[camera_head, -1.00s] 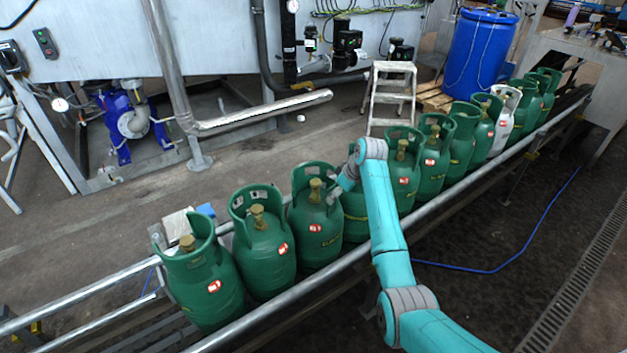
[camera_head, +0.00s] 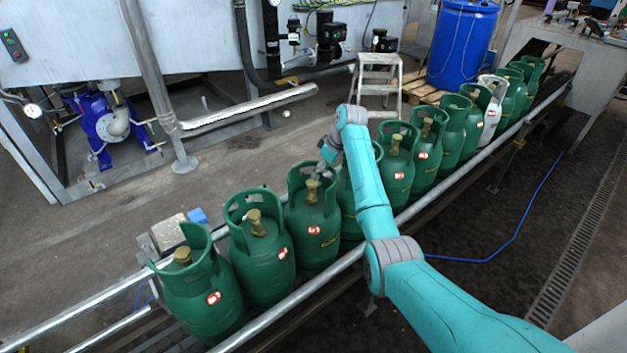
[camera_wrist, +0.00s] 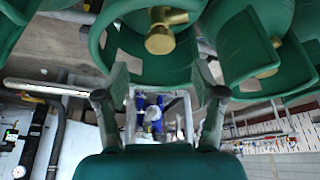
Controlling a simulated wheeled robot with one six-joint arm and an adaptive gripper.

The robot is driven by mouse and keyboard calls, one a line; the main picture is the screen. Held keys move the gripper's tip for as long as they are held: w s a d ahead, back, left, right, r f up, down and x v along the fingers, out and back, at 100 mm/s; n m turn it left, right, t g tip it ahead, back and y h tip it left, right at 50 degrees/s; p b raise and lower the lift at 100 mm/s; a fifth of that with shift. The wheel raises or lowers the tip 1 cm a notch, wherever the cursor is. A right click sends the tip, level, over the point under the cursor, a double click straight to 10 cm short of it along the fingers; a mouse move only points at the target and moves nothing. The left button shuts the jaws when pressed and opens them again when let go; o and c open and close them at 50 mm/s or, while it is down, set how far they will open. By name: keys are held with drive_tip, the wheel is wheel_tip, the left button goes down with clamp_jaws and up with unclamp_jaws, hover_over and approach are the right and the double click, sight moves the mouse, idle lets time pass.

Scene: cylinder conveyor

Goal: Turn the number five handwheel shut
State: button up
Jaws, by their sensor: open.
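Green gas cylinders stand upright in a row, each with a collar around a brass valve. I cannot read any numbers, so I cannot tell which handwheel is number five. My gripper (camera_head: 324,162) is at the upper rim of the third cylinder from the left (camera_head: 313,230), whose brass valve (camera_head: 312,191) shows inside its collar.
The cylinders stand between metal conveyor rails (camera_head: 285,330). Neighbouring collars, such as the second cylinder's (camera_head: 237,212), are close by. One cylinder is white (camera_head: 492,108). A step stool (camera_head: 377,85) and a blue barrel (camera_head: 460,45) stand behind. Open floor lies behind the row.

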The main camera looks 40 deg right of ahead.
sight(313, 182)
drive_tip(key=x, duration=0.7)
drive_tip(key=shift+c, duration=0.2)
drive_tip(key=c, duration=1.1)
